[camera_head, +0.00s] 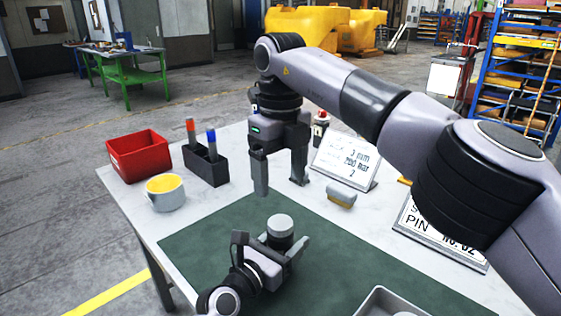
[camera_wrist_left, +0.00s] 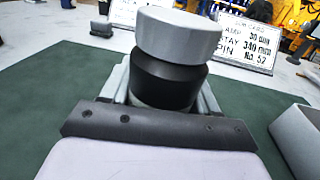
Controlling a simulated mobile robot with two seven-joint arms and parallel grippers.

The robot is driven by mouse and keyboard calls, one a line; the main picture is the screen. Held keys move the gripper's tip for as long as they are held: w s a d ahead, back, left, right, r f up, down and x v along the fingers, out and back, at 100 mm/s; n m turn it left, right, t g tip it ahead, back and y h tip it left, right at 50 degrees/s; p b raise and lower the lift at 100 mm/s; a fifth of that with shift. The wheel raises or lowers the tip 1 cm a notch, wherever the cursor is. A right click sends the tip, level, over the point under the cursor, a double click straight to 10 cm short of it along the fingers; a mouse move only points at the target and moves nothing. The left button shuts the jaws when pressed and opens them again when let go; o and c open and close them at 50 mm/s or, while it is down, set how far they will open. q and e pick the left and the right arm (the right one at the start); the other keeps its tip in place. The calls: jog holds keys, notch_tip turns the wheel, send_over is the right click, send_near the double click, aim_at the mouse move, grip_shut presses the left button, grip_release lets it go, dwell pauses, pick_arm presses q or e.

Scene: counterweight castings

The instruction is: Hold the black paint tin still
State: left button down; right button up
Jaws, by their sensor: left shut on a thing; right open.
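The black paint tin (camera_head: 280,236) stands upright on the green mat (camera_head: 200,250), with a light grey lid on top. In the left wrist view the tin (camera_wrist_left: 165,82) shows its grey lid and tapered black body, with its base hidden by my gripper. My left gripper (camera_head: 272,243) is shut on the tin, with a finger on either side of it. My right gripper (camera_head: 280,184) is open and empty, pointing down above the table behind the tin.
A white cup with yellow contents (camera_head: 165,193), a red bin (camera_head: 139,156) and a dark marker holder (camera_head: 206,166) stand at the left. A grey metal tray (camera_head: 372,304) is at front right.

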jog(key=shift+r, duration=1.1)
pick_arm(q)
jog(key=shift+c, duration=0.9)
grip_release()
jog(key=shift+s+a, duration=0.1)
jog(key=p+v, duration=0.1)
jog(key=v, duration=0.4)
jog(key=shift+a, duration=0.1)
jog(key=shift+v, duration=0.95)
pick_arm(e)
jog(key=shift+r, duration=0.5)
